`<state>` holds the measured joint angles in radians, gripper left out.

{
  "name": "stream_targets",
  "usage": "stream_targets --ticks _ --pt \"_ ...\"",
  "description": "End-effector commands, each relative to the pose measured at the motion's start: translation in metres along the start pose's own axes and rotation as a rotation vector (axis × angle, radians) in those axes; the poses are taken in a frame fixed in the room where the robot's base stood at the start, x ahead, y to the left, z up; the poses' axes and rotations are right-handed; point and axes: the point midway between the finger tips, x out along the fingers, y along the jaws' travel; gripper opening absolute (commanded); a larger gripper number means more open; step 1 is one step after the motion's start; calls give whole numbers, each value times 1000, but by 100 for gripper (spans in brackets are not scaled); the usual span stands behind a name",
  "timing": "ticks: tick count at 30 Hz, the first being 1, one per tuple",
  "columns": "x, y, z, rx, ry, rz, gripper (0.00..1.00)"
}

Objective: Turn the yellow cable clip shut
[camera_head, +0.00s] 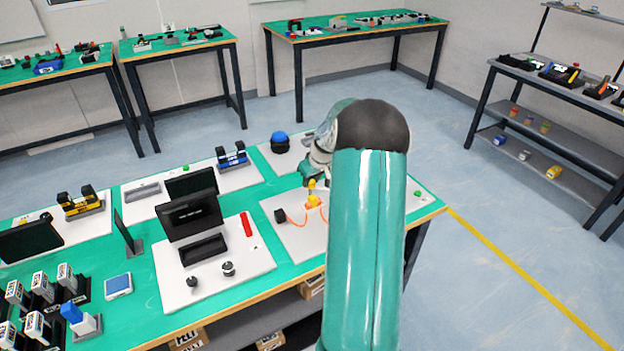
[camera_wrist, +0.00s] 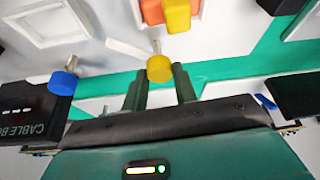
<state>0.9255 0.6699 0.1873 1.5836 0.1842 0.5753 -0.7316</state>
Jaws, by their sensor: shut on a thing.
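The yellow cable clip (camera_head: 313,199) is on a white board at the right end of the green table, beside an orange cable. In the wrist view a round yellow end (camera_wrist: 160,68) sits at the tips of my gripper (camera_wrist: 161,76), between its two dark green fingers. My gripper is shut on this yellow piece, which I take to be part of the clip. A second yellow piece (camera_wrist: 177,15) and an orange part (camera_wrist: 152,11) show at the top of that view. My arm partly covers the clip's area in the head view, so the clip's angle is unclear.
A black block (camera_head: 280,215) stands left of the clip by the orange cable. A blue round knob (camera_head: 280,142) is behind. Black screens (camera_head: 192,215) and a red bar (camera_head: 246,224) are further left. In the wrist view a black labelled box (camera_wrist: 28,112) is at left.

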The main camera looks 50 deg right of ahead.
Motion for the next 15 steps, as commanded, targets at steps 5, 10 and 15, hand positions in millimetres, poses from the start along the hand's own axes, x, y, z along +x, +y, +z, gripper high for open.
stream_targets --ticks 5,10,15 --pt "0 -3 -2 149 2 66 5" --pt "0 -5 -3 297 2 126 5" --pt "0 -6 -3 434 2 183 5"
